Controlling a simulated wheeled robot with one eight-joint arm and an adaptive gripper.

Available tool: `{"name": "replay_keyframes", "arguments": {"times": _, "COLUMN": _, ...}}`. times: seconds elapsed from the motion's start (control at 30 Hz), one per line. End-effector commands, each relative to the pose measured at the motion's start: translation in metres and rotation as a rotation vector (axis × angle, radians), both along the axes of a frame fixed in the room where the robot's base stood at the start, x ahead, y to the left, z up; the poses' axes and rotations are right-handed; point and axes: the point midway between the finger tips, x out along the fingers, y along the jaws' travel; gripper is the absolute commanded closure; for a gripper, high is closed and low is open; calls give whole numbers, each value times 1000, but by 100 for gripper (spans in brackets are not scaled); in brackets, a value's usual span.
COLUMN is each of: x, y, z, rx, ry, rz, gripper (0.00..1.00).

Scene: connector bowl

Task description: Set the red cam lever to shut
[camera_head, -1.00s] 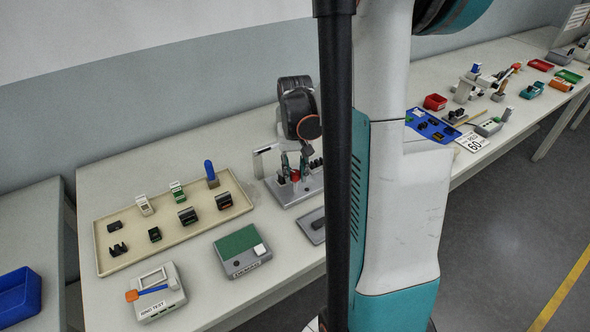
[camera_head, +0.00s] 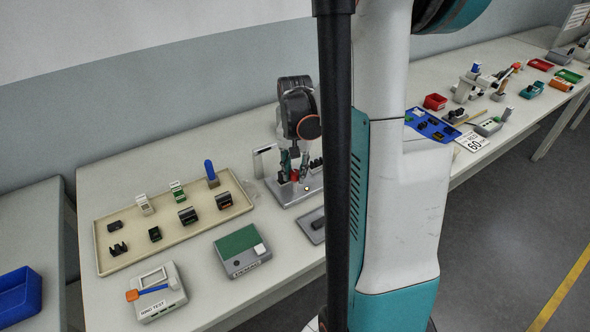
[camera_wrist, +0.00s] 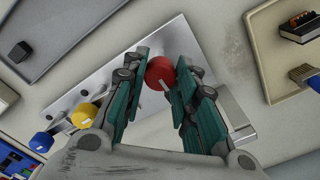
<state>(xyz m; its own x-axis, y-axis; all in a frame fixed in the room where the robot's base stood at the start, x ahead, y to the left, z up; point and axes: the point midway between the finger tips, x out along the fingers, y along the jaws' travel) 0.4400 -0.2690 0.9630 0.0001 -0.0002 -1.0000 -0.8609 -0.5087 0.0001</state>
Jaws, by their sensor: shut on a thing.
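The red cam lever (camera_wrist: 159,72) shows as a round red cap with a white mark, on a pale metal base plate (camera_wrist: 112,72). In the wrist view my gripper (camera_wrist: 166,80) has its teal fingers on either side of the red cap, shut on it. In the head view my gripper (camera_head: 295,168) points down over the same plate (camera_head: 290,196), with a small bit of the red lever (camera_head: 295,175) showing between the fingers. The fingers hide part of the lever, and I cannot tell its setting.
A yellow knob (camera_wrist: 84,116) and a blue knob (camera_wrist: 42,142) stand in line on the plate's left. A metal bracket (camera_head: 259,164) stands beside my gripper. A beige tray (camera_head: 127,262) with several connectors lies left, and a grey-green box (camera_head: 242,251) in front.

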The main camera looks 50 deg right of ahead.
Motion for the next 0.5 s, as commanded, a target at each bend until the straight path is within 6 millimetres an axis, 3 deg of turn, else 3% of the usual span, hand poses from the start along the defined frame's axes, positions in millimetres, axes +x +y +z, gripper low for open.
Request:
{"name": "replay_keyframes", "arguments": {"times": 0.17, "x": 0, "y": 0, "z": 0, "rx": 0, "ry": 0, "rz": 0, "gripper": 97}}
{"name": "replay_keyframes", "arguments": {"times": 0.2, "x": 0, "y": 0, "z": 0, "rx": 0, "ry": 0, "rz": 0, "gripper": 67}}
{"name": "replay_keyframes", "arguments": {"times": 0.27, "x": 0, "y": 0, "z": 0, "rx": 0, "ry": 0, "rz": 0, "gripper": 53}}
{"name": "replay_keyframes", "arguments": {"times": 0.5, "x": 0, "y": 0, "z": 0, "rx": 0, "ry": 0, "rz": 0, "gripper": 52}}
